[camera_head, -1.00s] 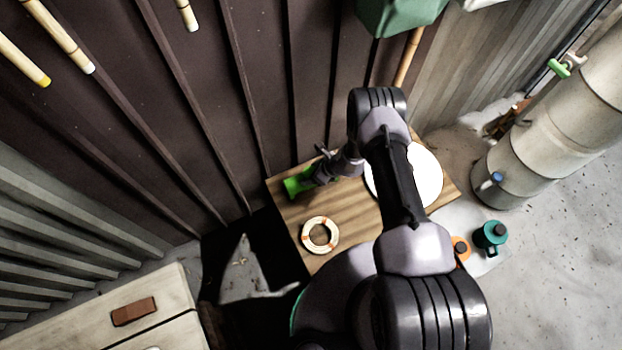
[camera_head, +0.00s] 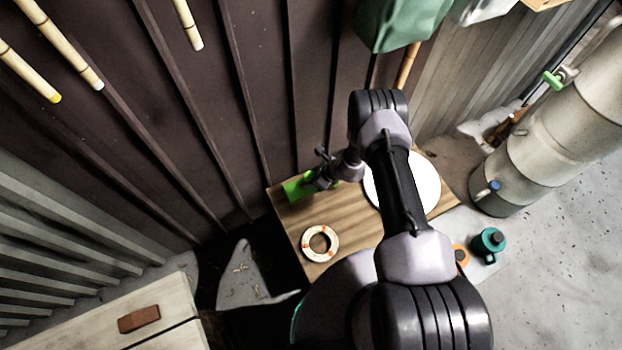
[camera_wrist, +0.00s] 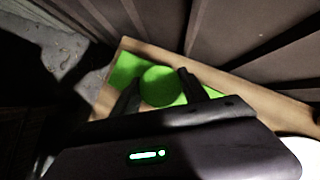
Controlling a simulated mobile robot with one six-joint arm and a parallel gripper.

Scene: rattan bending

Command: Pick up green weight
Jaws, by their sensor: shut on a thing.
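The green weight (camera_wrist: 122,72) is at the back left corner of the wooden table and fills the space between my fingers in the wrist view. It has a flat green base and a round green top. My gripper (camera_wrist: 160,88) is shut on it, with a dark finger on each side. In the head view the green weight (camera_head: 296,188) shows at the end of my arm, partly hidden by my gripper (camera_head: 312,181). I cannot tell whether the weight is off the table top.
The wooden table (camera_head: 350,230) also holds a cane ring (camera_head: 320,243) and a white disc (camera_head: 428,185), partly hidden by my arm. A dark ribbed wall (camera_head: 240,100) stands close behind. A teal container (camera_head: 488,241) is at the right. A workbench with a brown block (camera_head: 139,319) is at lower left.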

